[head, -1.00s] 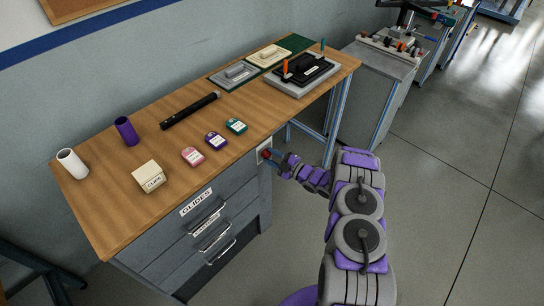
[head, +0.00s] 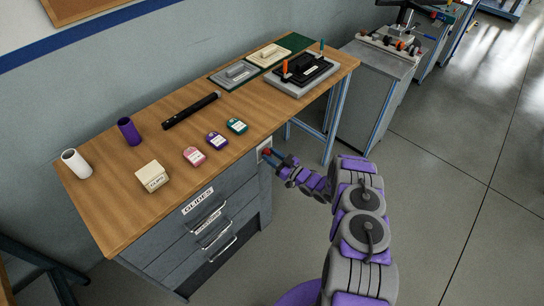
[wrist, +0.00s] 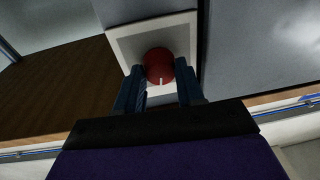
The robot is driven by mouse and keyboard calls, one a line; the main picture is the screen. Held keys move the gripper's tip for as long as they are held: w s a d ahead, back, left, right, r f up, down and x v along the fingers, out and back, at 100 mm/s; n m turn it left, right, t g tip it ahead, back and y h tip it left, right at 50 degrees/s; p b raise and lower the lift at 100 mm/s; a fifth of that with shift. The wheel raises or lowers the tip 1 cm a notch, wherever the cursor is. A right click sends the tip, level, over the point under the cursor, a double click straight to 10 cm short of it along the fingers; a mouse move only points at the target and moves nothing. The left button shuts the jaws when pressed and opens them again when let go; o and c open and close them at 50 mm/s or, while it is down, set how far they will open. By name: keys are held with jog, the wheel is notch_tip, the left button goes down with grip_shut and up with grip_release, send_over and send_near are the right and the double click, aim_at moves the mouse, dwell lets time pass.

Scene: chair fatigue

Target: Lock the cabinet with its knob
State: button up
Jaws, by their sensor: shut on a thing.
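The cabinet (head: 246,192) is a grey drawer unit under the wooden bench, with several pull handles and a "GLIDES" label. Its red round knob (head: 267,152) sits on a pale square plate at the cabinet's upper right corner. In the wrist view the knob (wrist: 158,63) has a white mark pointing down in the picture, towards my gripper. My gripper (head: 271,155) is at the knob, coming from the right. In the wrist view its two dark blue fingers (wrist: 162,76) are on either side of the knob and shut on it. The drawers look shut.
The bench top (head: 120,210) holds a white cylinder (head: 76,164), a purple cylinder (head: 129,131), a small box (head: 152,177), several coloured tags, a black bar (head: 191,110) and a black-and-grey fixture (head: 301,74). Open floor (head: 440,220) lies to the right.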

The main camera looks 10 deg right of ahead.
jog(key=m+t+h, duration=0.1)
jog(key=m, duration=0.6)
jog(key=shift+s+f+m, duration=0.1)
jog(key=shift+f+m, duration=0.05)
jog(key=shift+m, duration=0.15)
jog(key=shift+b, duration=0.3)
jog(key=o, duration=1)
jog(key=shift+o, duration=0.2)
jog(key=p+v, duration=0.3)
jog(key=v, duration=1.4)
jog(key=shift+s, duration=0.2)
jog(key=shift+w+d, duration=0.1)
jog(key=shift+w, duration=0.05)
